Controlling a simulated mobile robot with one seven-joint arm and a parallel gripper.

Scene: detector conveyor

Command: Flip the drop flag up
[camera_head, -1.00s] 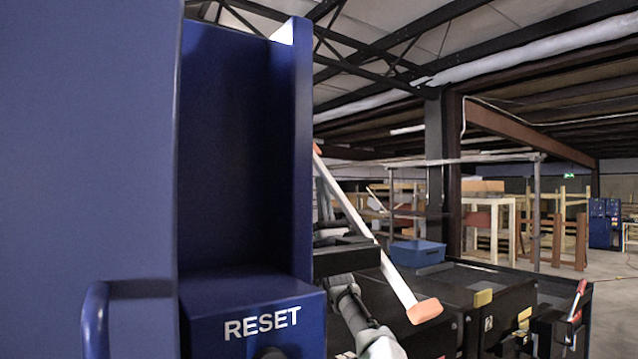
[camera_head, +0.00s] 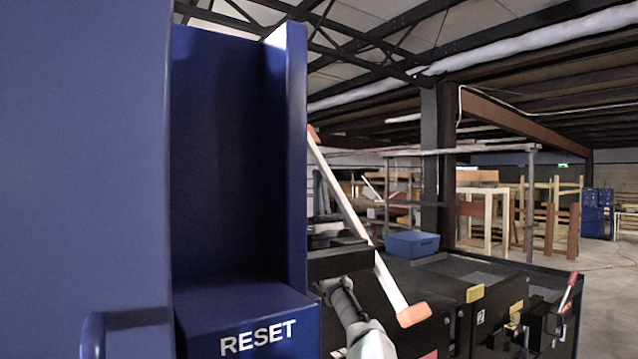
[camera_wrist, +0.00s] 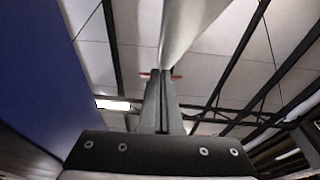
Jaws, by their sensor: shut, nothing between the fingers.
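A long white bar with orange ends, which looks like the drop flag (camera_head: 362,232), slants in the head view from upper left down to the right. Its upper end is partly hidden by the blue housing edge, and its lower end hangs in front of black cases. In the wrist view a broad pale bar (camera_wrist: 186,28) runs from the top edge down to my fingertips. My gripper (camera_wrist: 161,78) is shut and empty, with orange bits just beyond both sides of its tips. I cannot tell whether the tips touch the bar. The fingertips are not clear in the head view.
A blue housing (camera_head: 228,150) with a RESET block (camera_head: 250,305) fills the left. Black cases (camera_head: 480,275), a blue tub (camera_head: 411,244) and a red-handled lever (camera_head: 568,292) are at the right. Open floor lies at the far right.

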